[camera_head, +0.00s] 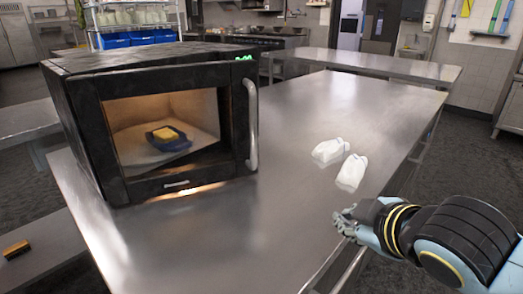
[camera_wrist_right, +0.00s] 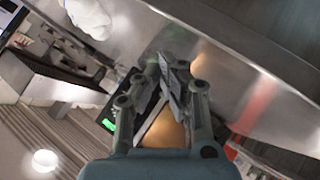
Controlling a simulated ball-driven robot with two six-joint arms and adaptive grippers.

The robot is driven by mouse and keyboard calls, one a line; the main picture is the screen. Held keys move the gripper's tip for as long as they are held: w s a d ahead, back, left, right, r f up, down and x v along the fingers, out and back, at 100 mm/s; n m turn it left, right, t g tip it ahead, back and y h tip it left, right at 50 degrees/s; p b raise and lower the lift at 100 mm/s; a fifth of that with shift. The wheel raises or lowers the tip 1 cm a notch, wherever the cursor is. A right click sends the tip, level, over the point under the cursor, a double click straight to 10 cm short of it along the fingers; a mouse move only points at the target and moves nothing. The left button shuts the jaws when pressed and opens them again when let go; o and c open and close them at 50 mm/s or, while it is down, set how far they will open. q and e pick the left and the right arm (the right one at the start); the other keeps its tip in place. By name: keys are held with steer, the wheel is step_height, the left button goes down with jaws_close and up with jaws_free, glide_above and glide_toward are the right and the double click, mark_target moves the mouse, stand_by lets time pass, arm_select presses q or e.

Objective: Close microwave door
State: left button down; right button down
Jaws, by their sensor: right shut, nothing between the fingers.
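The black microwave (camera_head: 155,65) stands on the left part of the steel table. Its door (camera_head: 165,185), with a large window and a pale vertical handle (camera_head: 251,125), lies across the front and looks flush or nearly so; I cannot tell whether a small gap is left. Inside, a blue dish (camera_head: 170,146) holds a yellow block (camera_head: 165,133). My right gripper (camera_head: 350,222) is at the table's right edge, well apart from the handle. In the right wrist view its fingers (camera_wrist_right: 173,82) are together and empty. My left gripper is not in view.
Two white packets, one farther (camera_head: 330,151) and one nearer (camera_head: 351,172), lie on the steel table (camera_head: 285,210) between the microwave and my right gripper. The table's middle and far end are clear. A yellow-and-black sponge-like block (camera_head: 16,249) lies on a lower surface at left.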

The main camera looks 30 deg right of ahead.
steer(key=w+a+r+n+t+y, duration=0.4)
steer(key=w+r+n+t+y, duration=0.3)
steer(key=n, duration=0.7)
steer(key=w+a+r+h+p, duration=0.1)
steer(key=w+a+p, duration=0.1)
steer(key=w+p, duration=0.6)
steer(key=w, duration=0.6)
steer(key=shift+w+t, duration=0.15)
steer(key=shift+t, duration=0.25)
